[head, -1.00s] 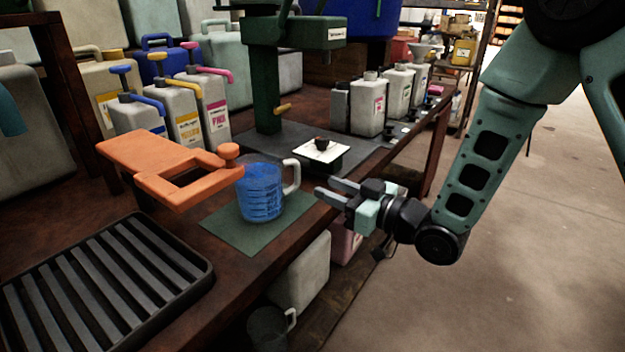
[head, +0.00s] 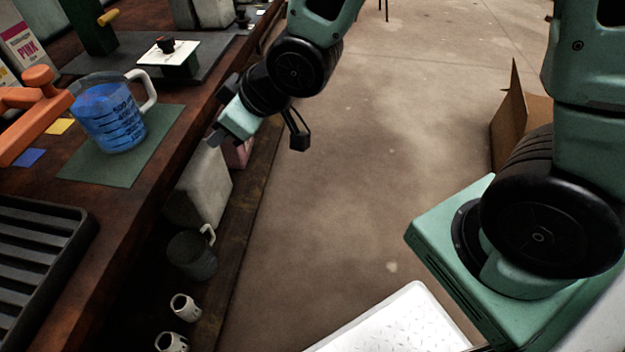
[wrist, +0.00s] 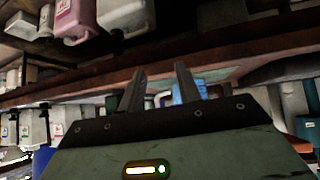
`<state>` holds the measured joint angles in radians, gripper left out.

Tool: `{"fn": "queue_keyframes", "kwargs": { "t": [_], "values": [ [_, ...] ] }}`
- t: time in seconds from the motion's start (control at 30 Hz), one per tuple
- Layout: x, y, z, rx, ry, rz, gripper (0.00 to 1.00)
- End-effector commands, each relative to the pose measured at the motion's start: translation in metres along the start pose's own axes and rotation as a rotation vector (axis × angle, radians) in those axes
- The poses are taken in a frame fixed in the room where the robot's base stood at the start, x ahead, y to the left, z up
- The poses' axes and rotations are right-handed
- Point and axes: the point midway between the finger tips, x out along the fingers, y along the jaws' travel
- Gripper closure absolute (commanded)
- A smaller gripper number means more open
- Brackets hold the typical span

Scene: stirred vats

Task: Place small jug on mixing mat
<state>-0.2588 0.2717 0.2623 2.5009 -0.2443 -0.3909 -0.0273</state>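A clear measuring jug (head: 112,112) of blue liquid stands upright on the green mat (head: 100,170), its pale handle to the right. A smaller, dark see-through jug (head: 190,256) with a pale handle stands on the low shelf under the bench. My gripper (head: 214,138) is at the bench's front edge, right of the mat, apart from both jugs; its fingers are mostly hidden in the head view. In the wrist view my gripper (wrist: 160,70) has its two fingers apart with nothing between them. Blue of the measuring jug (wrist: 187,92) shows behind the right finger.
An orange clamp-like piece (head: 30,110) is left of the measuring jug. A black slatted tray (head: 35,260) lies at the bench's front left. A pale container (head: 200,190) and white mugs (head: 185,307) are on the low shelf. The floor right of the bench is clear; a cardboard box (head: 520,115) stands farther right.

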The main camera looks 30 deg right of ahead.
Motion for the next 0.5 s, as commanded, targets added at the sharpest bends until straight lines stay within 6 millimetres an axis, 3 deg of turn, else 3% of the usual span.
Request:
{"fn": "queue_keyframes", "kwargs": {
  "t": [0.3,0.5],
  "values": [
    [-0.096,-0.065,0.072,0.079,-0.515,-0.009,0.66],
    [-0.141,-0.092,0.100,0.109,-0.701,-0.035,0.66]
  ]
}}
